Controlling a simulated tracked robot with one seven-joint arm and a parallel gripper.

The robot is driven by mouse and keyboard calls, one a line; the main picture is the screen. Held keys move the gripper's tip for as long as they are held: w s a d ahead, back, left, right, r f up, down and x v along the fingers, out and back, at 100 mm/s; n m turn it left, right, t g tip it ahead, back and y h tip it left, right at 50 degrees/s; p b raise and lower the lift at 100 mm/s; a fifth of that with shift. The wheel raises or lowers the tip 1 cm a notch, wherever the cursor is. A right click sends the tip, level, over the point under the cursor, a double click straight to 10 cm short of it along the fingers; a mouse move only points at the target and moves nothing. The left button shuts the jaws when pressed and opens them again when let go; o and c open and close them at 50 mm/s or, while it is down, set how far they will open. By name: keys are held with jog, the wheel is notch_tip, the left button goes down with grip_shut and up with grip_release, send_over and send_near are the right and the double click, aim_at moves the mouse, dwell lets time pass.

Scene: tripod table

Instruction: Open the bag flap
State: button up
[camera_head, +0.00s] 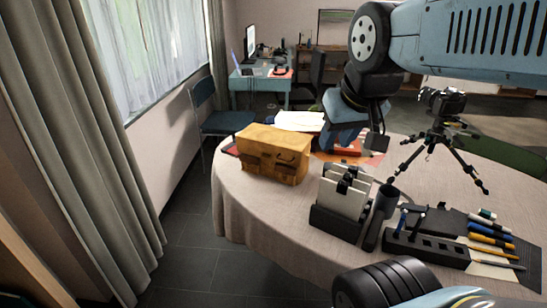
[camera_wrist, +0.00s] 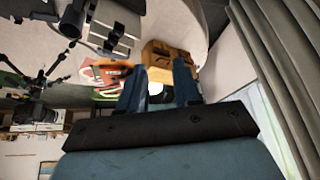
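The bag (camera_head: 273,154) is a yellow-orange box-shaped case. It stands upright on the left side of the round table, and its flap appears to lie down over the top and front. In the wrist view the bag (camera_wrist: 168,56) shows beyond my fingertips, partly hidden by them. My gripper (camera_head: 338,143) is blue and hangs over the table to the right of the bag, apart from it. In the wrist view my gripper (camera_wrist: 160,78) has its two fingers spread, with nothing held between them.
The table (camera_head: 250,205) has a pale cloth. A camera tripod (camera_head: 440,140) stands at right. A card holder (camera_head: 342,203), a black organizer (camera_head: 425,248) and several pens occupy the front. White paper (camera_head: 298,121) lies behind the bag. A curtain (camera_head: 75,130) hangs at left.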

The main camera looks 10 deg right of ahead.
aim_at(273, 145)
jog(key=w+f+n+g+h, duration=0.1)
jog(key=w+f+g+h, duration=0.3)
jog(key=w, duration=0.5)
jog(key=w+f+n+g+h, duration=0.1)
jog(key=w+f+h, duration=0.5)
jog(key=w, duration=0.2)
jog(key=w+a+f+n+t+h, duration=0.2)
jog(key=w+a+f+t, duration=0.1)
jog(key=w+a+f, duration=0.4)
jog(key=w+a+f+n+t+h, duration=0.25)
jog(key=w+a+f, duration=0.4)
jog(key=f, duration=0.35)
jog(key=w+x, duration=0.1)
jog(key=x, duration=1.3)
jog(key=shift+w+d+r+t+y, duration=0.15)
jog(key=shift+w+r+t+y, duration=0.1)
jog(key=shift+t+y, duration=0.15)
jog(key=shift+c, duration=0.4)
grip_shut()
jog(key=shift+s, duration=0.1)
